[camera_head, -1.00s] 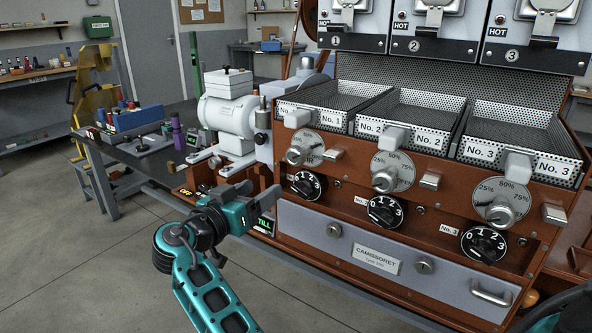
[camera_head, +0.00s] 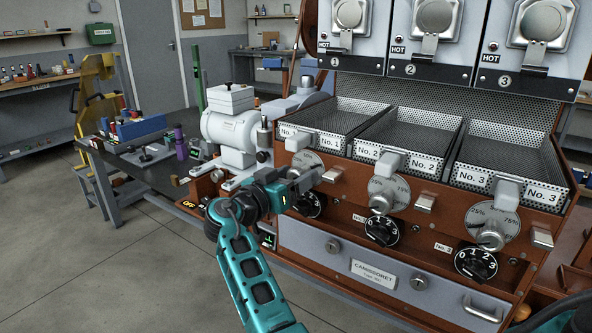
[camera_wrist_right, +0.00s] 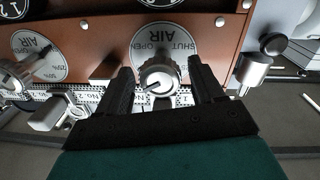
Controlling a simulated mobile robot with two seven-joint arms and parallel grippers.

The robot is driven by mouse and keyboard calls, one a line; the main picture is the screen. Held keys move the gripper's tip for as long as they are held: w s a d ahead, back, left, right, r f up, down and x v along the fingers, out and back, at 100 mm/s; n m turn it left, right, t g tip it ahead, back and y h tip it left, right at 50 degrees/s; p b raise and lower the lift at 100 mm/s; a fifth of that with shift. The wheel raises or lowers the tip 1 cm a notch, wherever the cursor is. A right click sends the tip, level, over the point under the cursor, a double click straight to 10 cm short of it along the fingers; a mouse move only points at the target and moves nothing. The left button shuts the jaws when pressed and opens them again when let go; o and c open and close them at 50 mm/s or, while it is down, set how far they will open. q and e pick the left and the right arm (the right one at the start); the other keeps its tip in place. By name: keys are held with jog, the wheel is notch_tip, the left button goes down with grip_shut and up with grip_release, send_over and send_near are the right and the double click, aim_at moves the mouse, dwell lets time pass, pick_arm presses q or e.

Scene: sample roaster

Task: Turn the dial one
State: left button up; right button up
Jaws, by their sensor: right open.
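My right gripper (camera_head: 308,180) is in front of station one, over the knob and just above the black dial, partly covering both in the head view. In the right wrist view, seen upside down, my right gripper (camera_wrist_right: 160,85) is open, one finger on each side of the silver knob. The fingers look apart from the knob. My left gripper is in neither view.
Stations two and three have similar silver knobs (camera_head: 381,202) and black dials (camera_head: 476,264) to the right. A small metal block (camera_head: 334,174) sits just right of the gripper. Perforated trays (camera_head: 405,138) stand above. A grey drawer panel (camera_head: 310,240) lies below.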

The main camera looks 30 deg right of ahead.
jog(key=shift+w+d, duration=0.1)
jog(key=shift+d, duration=0.2)
jog(key=shift+c, duration=0.4)
jog(key=c, duration=1)
jog(key=shift+o, duration=0.2)
